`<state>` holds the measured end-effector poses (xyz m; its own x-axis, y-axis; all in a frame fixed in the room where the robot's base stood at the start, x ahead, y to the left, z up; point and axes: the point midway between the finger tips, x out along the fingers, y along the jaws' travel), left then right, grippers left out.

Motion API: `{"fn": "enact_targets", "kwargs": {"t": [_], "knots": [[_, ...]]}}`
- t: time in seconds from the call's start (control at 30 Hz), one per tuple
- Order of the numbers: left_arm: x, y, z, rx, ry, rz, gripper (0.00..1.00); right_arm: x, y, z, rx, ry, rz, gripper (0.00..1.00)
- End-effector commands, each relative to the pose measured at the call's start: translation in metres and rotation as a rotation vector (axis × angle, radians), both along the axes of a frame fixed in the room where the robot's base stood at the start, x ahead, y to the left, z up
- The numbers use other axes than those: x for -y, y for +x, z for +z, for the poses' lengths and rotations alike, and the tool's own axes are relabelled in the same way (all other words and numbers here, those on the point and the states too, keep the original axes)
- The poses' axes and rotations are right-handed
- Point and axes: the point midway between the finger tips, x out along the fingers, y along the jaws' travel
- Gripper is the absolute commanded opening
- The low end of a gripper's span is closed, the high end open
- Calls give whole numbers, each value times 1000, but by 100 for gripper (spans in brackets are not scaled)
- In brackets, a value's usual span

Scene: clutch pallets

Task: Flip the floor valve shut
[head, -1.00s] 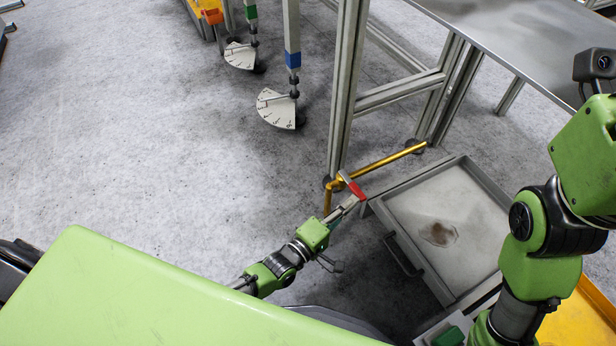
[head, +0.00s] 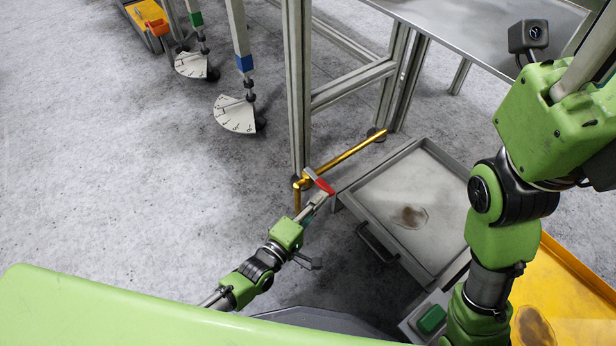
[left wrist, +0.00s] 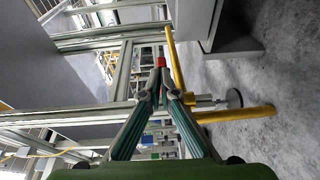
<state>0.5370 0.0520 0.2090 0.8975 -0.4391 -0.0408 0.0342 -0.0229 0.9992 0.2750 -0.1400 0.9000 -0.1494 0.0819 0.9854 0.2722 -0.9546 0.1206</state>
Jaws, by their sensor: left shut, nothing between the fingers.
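The floor valve sits on a yellow pipe (head: 345,160) low by the foot of a metal frame. Its red handle (head: 324,187) slants down to the right from the pipe's near end. My left gripper (head: 325,195) is shut and empty, its tips right at the red handle; I cannot tell whether they touch it. In the left wrist view the closed fingertips (left wrist: 160,70) lie just below the red handle end (left wrist: 161,61), with the yellow pipe (left wrist: 177,65) close to their right. My right arm stands at the right of the head view; its gripper is out of view.
A grey tray (head: 350,196) with a brown stain lies right of the valve. A metal frame post (head: 297,90) rises just behind it. A metal table (head: 460,35) stands at the back right. Pointer dials (head: 236,115) stand at the back left. The floor at left is clear.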

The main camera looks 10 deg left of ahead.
Motion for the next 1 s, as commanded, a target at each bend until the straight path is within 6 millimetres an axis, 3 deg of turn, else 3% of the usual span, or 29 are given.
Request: {"fn": "enact_targets", "kwargs": {"t": [0.03,0.4,0.6,1.0], "knots": [[12,6,31,43,-31,-8,0,0,0,1,-1,0,0,40],[3,4,85,39,-27,4,0,0,0,1,-2,-1,0,40],[1,3,95,35,-24,5,0,0,0,1,-2,-1,0,40],[0,3,94,33,-22,6,0,0,0,1,-2,-1,0,40]]}}
